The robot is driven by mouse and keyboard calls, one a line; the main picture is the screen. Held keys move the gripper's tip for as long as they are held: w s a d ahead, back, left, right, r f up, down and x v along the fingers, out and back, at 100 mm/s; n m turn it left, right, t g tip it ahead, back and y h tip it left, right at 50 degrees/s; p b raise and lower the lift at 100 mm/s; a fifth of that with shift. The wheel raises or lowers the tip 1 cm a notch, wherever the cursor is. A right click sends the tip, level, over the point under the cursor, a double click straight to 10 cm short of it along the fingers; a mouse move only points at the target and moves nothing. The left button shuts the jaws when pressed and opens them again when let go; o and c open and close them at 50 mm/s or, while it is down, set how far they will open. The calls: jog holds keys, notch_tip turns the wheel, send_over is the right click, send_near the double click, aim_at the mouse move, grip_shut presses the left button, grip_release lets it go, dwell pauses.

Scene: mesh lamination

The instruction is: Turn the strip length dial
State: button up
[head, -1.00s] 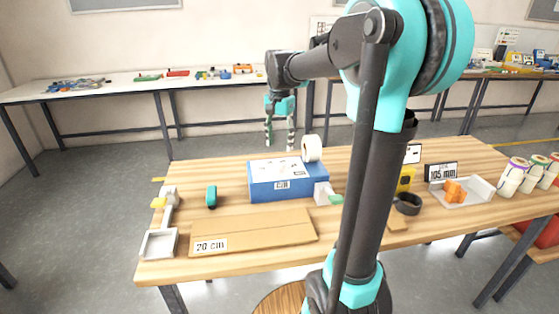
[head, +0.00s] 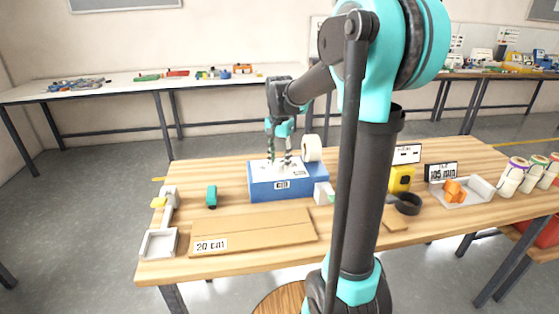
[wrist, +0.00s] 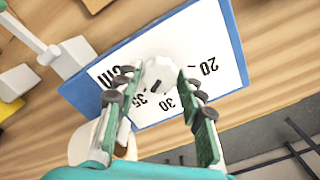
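The strip length dial (wrist: 160,72) is a white round knob with a dark mark, on a white scale plate (wrist: 215,45) reading 20, 30, 35 and "cm". Its mark points toward the 30–35 side. The plate lies on top of the blue box (head: 283,186) on the table. My gripper (head: 280,161) is over the box, pointing down. In the wrist view my gripper (wrist: 157,78) is open, one finger on each side of the dial. I cannot tell whether the fingers touch it. In the head view the fingers mostly hide the dial.
A white tape roll (head: 312,149) stands at the box's back right. A teal item (head: 211,196), a cardboard piece marked "20 cm" (head: 270,229) and a grey-white fixture (head: 160,243) lie left and in front. A black ring (head: 407,204) and a white tray (head: 477,186) are right.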

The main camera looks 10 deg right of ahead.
jog(key=c, duration=0.6)
jog(key=shift+c, duration=0.2)
jog(key=shift+n, duration=0.3)
jog(key=n, duration=0.5)
jog(key=shift+n, duration=0.3)
jog(key=n, duration=1.1)
jog(key=shift+n, duration=0.4)
jog(key=n, duration=0.5)
jog(key=shift+n, duration=0.4)
